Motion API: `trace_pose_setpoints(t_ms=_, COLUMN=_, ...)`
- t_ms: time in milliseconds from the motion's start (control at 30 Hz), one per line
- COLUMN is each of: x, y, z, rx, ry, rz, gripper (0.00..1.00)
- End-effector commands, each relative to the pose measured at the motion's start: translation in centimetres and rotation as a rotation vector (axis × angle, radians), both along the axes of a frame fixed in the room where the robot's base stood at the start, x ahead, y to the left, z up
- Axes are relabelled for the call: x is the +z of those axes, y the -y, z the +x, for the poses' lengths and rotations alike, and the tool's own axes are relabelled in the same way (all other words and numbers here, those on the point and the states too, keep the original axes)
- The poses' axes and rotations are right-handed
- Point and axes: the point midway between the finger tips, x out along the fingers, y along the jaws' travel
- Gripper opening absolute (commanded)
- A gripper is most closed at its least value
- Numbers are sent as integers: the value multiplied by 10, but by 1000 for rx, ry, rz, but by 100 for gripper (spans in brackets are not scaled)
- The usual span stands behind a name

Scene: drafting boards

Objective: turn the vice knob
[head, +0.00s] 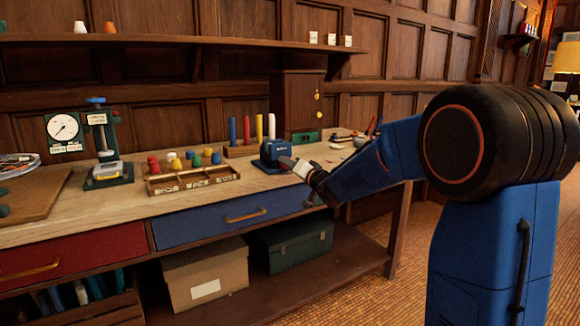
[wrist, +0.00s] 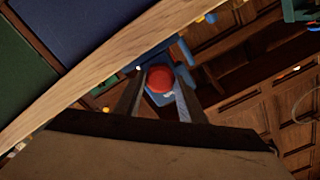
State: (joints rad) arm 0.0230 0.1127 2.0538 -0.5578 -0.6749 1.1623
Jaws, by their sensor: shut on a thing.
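The vice is a small dark blue block (head: 272,152) with white lettering, standing near the front edge of the bench. My gripper (head: 288,164) is at its right side in the head view, where the knob is hidden. In the wrist view the round red knob (wrist: 160,79) sits between the two fingers of my gripper (wrist: 159,83), with the blue vice body (wrist: 168,97) around and behind it. The fingers are shut on the knob, one on each side. How far the knob is turned cannot be seen.
The wooden bench (head: 50,228) holds a compartment tray (head: 194,180) with coloured pieces left of the vice, and a green stand press (head: 106,160) further left. Coloured upright cylinders (head: 258,128) and a wooden cabinet (head: 300,103) stand behind. Drawers lie below the bench edge.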

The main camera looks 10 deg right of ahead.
Motion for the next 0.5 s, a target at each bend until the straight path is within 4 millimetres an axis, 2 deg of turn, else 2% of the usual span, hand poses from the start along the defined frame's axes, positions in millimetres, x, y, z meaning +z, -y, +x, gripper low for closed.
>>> trace_pose_setpoints(t_ms=500, x=-5, y=1, z=0, rx=-2, ry=-158, rz=463, gripper=14)
